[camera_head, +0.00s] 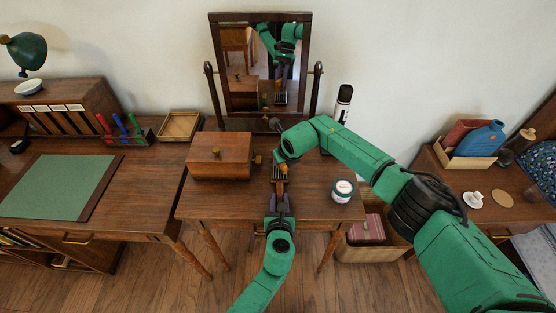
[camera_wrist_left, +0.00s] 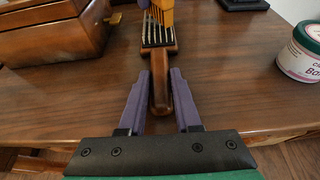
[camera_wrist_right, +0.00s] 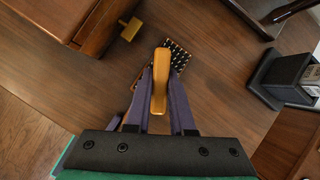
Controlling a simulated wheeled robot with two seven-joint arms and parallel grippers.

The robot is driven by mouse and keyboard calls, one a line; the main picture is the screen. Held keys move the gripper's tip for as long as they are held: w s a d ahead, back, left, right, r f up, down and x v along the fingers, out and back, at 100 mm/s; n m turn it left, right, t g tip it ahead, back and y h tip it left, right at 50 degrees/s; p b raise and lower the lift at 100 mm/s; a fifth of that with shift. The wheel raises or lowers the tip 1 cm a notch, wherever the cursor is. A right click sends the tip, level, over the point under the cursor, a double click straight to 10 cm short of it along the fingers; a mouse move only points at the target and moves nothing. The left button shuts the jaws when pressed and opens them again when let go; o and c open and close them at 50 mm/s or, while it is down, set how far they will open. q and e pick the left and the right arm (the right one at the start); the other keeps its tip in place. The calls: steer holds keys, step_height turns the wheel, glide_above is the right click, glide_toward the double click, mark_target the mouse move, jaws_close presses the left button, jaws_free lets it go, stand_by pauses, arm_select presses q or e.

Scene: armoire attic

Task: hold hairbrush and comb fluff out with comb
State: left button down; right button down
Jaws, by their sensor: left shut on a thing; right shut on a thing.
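My left gripper (camera_wrist_left: 161,76) is shut on the wooden handle of the hairbrush (camera_wrist_left: 160,98), just above the front part of the dressing table. The brush head, with pale bristles, points away toward the mirror and shows small in the head view (camera_head: 280,184). My right gripper (camera_wrist_right: 160,76) is shut on the yellow comb (camera_wrist_right: 160,88). In the left wrist view the comb (camera_wrist_left: 166,12) is at the far end of the bristles; I cannot tell whether its teeth are among them. The right wrist view shows dark bristle rows beyond the comb. No fluff can be made out.
A wooden box (camera_head: 220,157) with a brass knob stands left of the brush. A white jar (camera_head: 342,190) with a green lid stands right. A mirror (camera_head: 262,65) and a black-capped can (camera_head: 343,104) stand behind. The front right of the dressing table (camera_head: 310,205) is clear.

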steer(key=shift+w+f, duration=0.1)
steer(key=shift+w, duration=1.7)
steer(key=shift+d+f, duration=0.1)
steer(key=shift+d, duration=0.7)
steer(key=shift+s+f, duration=0.15)
steer(key=shift+s, duration=1.9)
step_height(320, 180, up, 7)
steer(key=d+r, duration=0.3)
steer(key=d, duration=0.6)
